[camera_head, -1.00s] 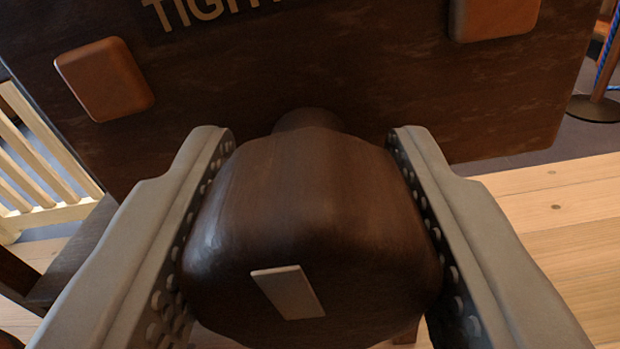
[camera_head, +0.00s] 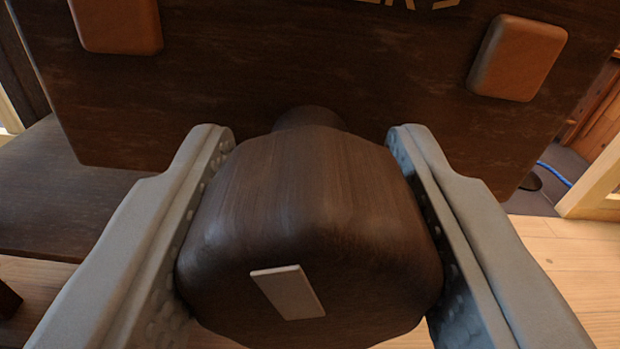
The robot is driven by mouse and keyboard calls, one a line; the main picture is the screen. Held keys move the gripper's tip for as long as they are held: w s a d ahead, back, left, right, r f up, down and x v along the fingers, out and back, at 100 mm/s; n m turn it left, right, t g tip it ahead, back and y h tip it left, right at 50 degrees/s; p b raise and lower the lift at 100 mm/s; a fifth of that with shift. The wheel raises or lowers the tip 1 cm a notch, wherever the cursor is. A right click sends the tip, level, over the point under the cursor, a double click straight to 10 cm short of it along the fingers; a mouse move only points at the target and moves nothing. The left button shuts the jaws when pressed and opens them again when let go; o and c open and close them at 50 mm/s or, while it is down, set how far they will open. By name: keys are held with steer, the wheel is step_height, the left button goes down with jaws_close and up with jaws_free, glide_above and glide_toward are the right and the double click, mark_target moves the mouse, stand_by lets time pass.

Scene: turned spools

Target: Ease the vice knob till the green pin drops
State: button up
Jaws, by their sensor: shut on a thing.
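The vice knob (camera_head: 315,215) is a large dark brown wooden knob with rounded facets, in the middle of the view. A pale rectangular mark (camera_head: 288,292) is on its front face, slanting down to the right. A short dark neck joins it to the dark board behind. My gripper (camera_head: 312,150) is shut on the knob, with one grey finger against each side. The green pin is not in view.
The dark wooden board (camera_head: 310,75) fills the upper view, tilted down to the right. It carries two brown pads, left (camera_head: 117,24) and right (camera_head: 518,57), and cut-off pale lettering. A dark ledge (camera_head: 70,190) is at left; pale planks (camera_head: 570,250) show at lower right.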

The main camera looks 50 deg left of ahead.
steer(key=o, duration=1)
steer(key=shift+a, duration=0.15)
steer(key=v, duration=1.7)
steer(key=shift+s, duration=0.1)
